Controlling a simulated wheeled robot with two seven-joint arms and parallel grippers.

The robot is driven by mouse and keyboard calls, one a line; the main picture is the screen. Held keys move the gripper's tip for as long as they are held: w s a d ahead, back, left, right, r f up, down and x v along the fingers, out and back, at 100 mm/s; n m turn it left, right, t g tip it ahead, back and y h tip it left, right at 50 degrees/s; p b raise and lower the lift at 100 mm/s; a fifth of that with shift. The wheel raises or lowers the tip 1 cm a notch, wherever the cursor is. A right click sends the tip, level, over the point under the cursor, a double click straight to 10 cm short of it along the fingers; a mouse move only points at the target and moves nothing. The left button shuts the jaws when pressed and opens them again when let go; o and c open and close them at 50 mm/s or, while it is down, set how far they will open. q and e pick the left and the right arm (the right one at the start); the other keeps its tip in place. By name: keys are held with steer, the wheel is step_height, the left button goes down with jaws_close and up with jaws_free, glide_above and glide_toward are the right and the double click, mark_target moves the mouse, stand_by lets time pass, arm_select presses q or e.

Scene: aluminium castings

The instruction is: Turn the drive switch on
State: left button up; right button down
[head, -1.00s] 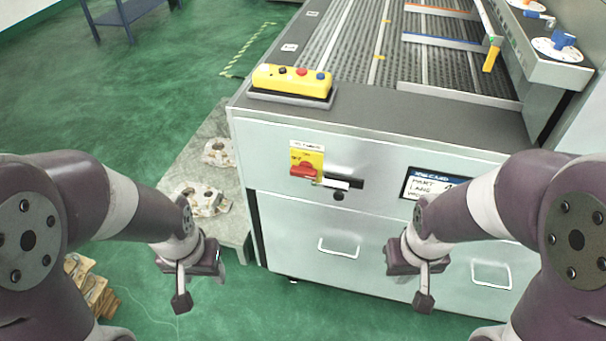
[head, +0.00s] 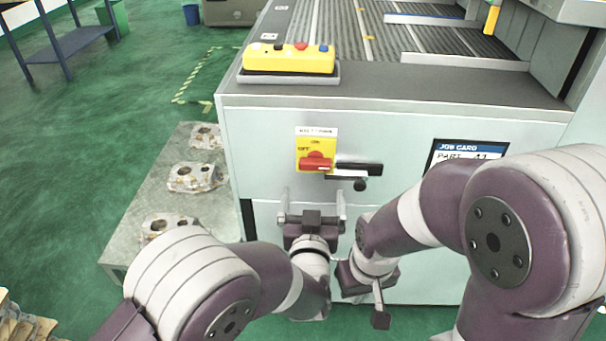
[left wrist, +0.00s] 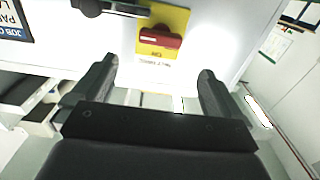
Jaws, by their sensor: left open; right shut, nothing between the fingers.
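The drive switch is a red handle (head: 316,164) on a yellow plate (head: 303,146) on the cabinet's front face. The handle lies level, beside the OFF marking. In the left wrist view the red handle (left wrist: 160,39) shows upside down, beyond and between the fingers. My left gripper (head: 312,193) is open and empty, a little below the switch and apart from it, its fingers pointing at the cabinet; it also shows in the left wrist view (left wrist: 155,80). My right gripper (head: 380,318) is shut and empty, lower right of the switch; its fingers point down.
A black handle (head: 358,168) sits just right of the switch. A job card screen (head: 465,153) is farther right. A yellow button box (head: 288,60) stands on the cabinet top. Castings (head: 195,177) lie on a low grey table (head: 140,215) at left.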

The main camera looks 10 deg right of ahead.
mark_target(313, 168)
arm_select(q)
steer(key=x, duration=1)
steer(key=shift+w, duration=0.15)
steer(key=c, duration=1)
steer(key=shift+a+f+n+b, duration=0.1)
steer(key=shift+f+n+b, duration=0.05)
steer(key=shift+n+b, duration=0.8)
steer(key=shift+f+n+b, duration=0.15)
steer(key=shift+n+b, duration=0.7)
steer(key=shift+b, duration=0.1)
steer(key=n+b, duration=0.5)
steer(key=b, duration=0.1)
steer(key=n+b, duration=0.6)
steer(key=shift+a+f+n, duration=0.15)
steer(key=shift+f+n, duration=0.1)
steer(key=shift+n, duration=0.05)
steer(key=shift+r+n+b, duration=0.15)
steer(key=shift+n+b, duration=1.15)
steer(key=shift+n, duration=0.1)
